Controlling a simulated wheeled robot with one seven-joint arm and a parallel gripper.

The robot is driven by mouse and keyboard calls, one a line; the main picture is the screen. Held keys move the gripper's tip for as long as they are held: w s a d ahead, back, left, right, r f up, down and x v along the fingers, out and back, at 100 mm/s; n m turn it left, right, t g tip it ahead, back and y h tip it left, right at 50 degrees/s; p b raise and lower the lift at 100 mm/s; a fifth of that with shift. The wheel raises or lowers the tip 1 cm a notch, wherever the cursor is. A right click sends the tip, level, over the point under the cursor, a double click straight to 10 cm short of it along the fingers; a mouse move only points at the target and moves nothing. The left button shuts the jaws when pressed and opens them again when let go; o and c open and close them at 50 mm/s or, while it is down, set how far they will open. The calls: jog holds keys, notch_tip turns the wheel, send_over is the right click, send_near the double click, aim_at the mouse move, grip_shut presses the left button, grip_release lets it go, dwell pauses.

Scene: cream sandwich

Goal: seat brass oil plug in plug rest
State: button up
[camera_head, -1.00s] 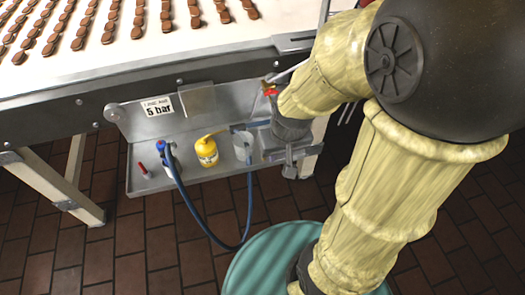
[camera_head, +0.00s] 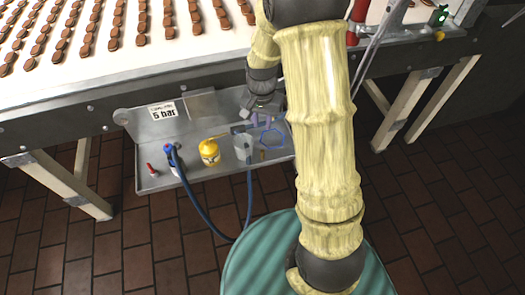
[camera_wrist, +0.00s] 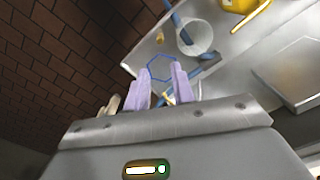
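My gripper (camera_head: 261,122) hangs over the right end of the metal tray, its two lavender fingers pointing down. In the wrist view the fingers (camera_wrist: 160,76) stand apart with a gap between them. A blue hexagonal outline (camera_head: 272,138), seemingly the plug rest, lies by the fingertips; it also shows in the wrist view (camera_wrist: 160,66) just beyond them. A small brass-coloured piece (camera_head: 262,155), likely the oil plug, is at the tray's front, below the fingers in the picture. A yellowish piece (camera_wrist: 168,98) shows between the fingers; I cannot tell whether it is the same one.
The conveyor (camera_head: 80,75) with chocolates runs above and behind.

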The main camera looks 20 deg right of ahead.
send_over(263, 151)
jog(key=f, duration=0.5)
jog(key=f+b, duration=0.1)
jog(key=f, duration=0.5)
jog(key=shift+s+a+f, duration=0.2)
jog(key=shift+f, duration=0.4)
jog(key=shift+w+d+f, duration=0.1)
jog(key=shift+f, duration=1.2)
jog(key=shift+w+f, duration=0.1)
jog(key=shift+f, duration=1.2)
grip_shut()
